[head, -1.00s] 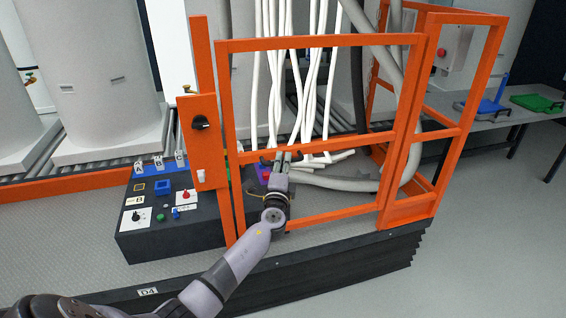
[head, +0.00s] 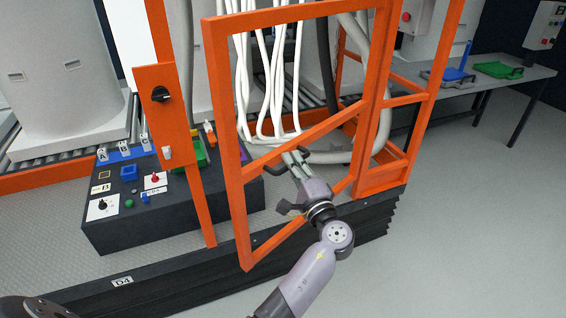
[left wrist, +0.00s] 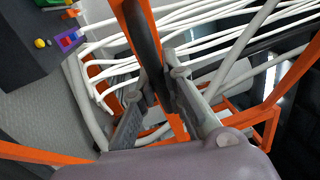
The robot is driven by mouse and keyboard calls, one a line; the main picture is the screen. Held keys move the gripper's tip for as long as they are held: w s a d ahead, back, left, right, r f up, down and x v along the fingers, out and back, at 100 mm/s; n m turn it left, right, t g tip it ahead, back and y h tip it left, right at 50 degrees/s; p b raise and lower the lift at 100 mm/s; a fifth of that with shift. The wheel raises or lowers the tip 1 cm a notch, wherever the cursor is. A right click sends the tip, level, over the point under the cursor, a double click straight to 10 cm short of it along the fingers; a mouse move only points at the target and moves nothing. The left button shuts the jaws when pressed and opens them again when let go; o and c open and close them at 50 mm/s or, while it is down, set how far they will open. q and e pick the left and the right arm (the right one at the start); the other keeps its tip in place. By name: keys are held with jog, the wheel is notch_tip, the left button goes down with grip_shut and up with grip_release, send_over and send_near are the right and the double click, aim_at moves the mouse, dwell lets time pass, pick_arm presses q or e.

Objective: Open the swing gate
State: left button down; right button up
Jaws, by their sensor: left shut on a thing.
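The orange swing gate (head: 228,135) stands partly open in the head view. Its free upright is swung out toward me, with a gap between it and the orange latch post (head: 200,215). The latch box (head: 165,115) with a black knob is on that post. My left gripper (head: 290,160) is shut at the gate's middle rail, around its dark handle. In the left wrist view the fingers (left wrist: 160,88) straddle the dark bar (left wrist: 142,38) and orange rail; the exact contact is partly hidden. My right gripper is not in view.
A dark control box (head: 165,215) with buttons and knobs stands on the platform left of the gate. White hoses (head: 262,85) hang behind the gate. A grey table (head: 500,90) with blue and green items is at the back right. The grey floor (head: 480,230) at right is clear.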

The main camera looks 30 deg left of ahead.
pick_arm(q)
jog(key=c, duration=1.7)
grip_release()
jog(key=shift+o, duration=0.2)
jog(key=v, duration=0.8)
jog(key=shift+f, duration=0.1)
